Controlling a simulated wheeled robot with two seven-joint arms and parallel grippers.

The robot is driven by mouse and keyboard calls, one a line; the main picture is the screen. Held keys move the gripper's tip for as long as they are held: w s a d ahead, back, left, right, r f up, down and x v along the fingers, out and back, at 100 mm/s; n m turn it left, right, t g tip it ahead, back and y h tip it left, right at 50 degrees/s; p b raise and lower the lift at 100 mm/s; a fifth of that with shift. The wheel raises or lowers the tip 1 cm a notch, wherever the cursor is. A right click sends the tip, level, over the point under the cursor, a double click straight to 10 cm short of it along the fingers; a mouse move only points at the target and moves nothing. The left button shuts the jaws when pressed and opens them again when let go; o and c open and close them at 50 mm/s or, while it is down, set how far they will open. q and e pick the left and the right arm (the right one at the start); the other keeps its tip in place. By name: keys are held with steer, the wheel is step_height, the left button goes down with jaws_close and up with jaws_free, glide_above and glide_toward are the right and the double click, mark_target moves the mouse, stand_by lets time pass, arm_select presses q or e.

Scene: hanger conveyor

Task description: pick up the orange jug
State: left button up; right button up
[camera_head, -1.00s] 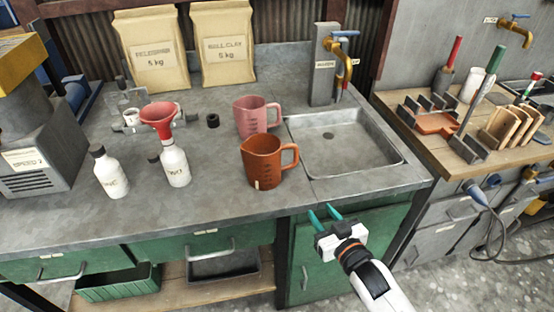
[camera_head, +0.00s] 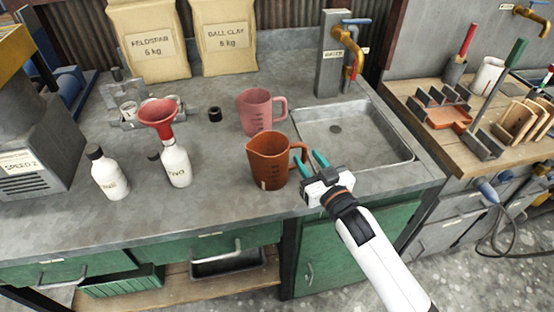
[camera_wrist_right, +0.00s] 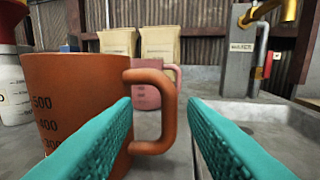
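The orange jug (camera_head: 267,161) stands upright on the grey bench, left of the sink, with its handle toward the right. In the right wrist view the orange jug (camera_wrist_right: 75,105) fills the left side, and its handle is ahead of the fingers. My right gripper (camera_head: 310,162) is open beside the handle, its teal fingers pointing at it. Contact cannot be told. My left gripper is not in view.
A pink jug (camera_head: 259,111) stands just behind the orange one. The sink (camera_head: 385,160) with a brass tap (camera_head: 355,62) lies to the right. White bottles (camera_head: 176,166), one under a red funnel (camera_head: 158,116), stand to the left.

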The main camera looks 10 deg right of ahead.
mark_target(306, 153)
steer(key=shift+d+f+p+x, duration=0.15)
steer(key=shift+p+x, duration=0.1)
steer(key=shift+x, duration=1.3)
steer(key=shift+d+f+p+x, duration=0.1)
steer(key=shift+d+p+x, duration=0.1)
steer(key=shift+x, duration=1.35)
jaws_close()
steer(key=shift+r, duration=0.15)
